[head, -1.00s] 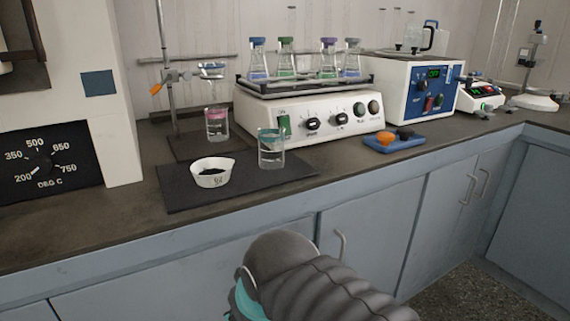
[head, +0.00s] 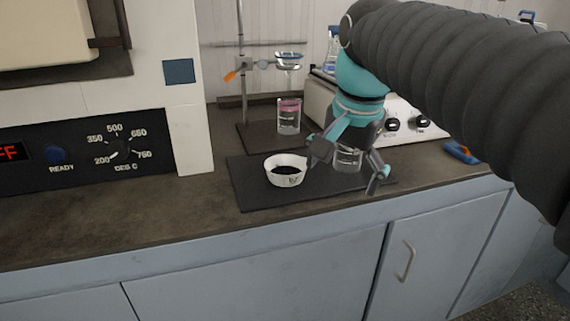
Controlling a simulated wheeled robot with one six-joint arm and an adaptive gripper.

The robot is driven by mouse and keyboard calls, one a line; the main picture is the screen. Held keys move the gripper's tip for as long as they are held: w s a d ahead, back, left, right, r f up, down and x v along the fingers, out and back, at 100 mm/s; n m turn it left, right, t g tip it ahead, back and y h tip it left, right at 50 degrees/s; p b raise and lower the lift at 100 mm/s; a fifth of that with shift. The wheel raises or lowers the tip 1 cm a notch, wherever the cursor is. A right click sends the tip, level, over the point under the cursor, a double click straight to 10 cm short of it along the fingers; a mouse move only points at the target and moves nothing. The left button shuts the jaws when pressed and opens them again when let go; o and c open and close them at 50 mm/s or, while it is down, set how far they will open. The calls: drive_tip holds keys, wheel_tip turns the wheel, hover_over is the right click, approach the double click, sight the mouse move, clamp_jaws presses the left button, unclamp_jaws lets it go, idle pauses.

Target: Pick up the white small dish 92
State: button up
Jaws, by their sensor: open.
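The white small dish (head: 276,172) stands upright on a dark mat (head: 250,195) on the counter, with dark material inside it. A number is on its side but too small to read surely. My gripper (head: 350,178) is open and empty, to the right of the dish, its fingers spread and pointing down. The left finger is close to the dish's right rim in the picture; I cannot tell whether they touch. A glass beaker (head: 347,160) is partly hidden behind my gripper.
A pink-banded beaker (head: 289,118) stands behind the dish beneath a clamp stand (head: 241,70). A furnace (head: 190,130) is at the left. A shaker (head: 405,125) and a blue tray (head: 460,152) are at the right. The counter left of the mat is clear.

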sight(286, 165)
drive_tip(key=w+a+r+m+g+p, duration=0.2)
drive_tip(key=w+a+r+m+g, duration=0.1)
drive_tip(key=w+a+r+m, duration=0.55)
drive_tip(key=shift+n, duration=0.65)
wheel_tip(286, 165, down, 12)
drive_tip(key=shift+a+b, duration=0.15)
drive_tip(key=shift+b, duration=0.75)
drive_tip(key=c, duration=1)
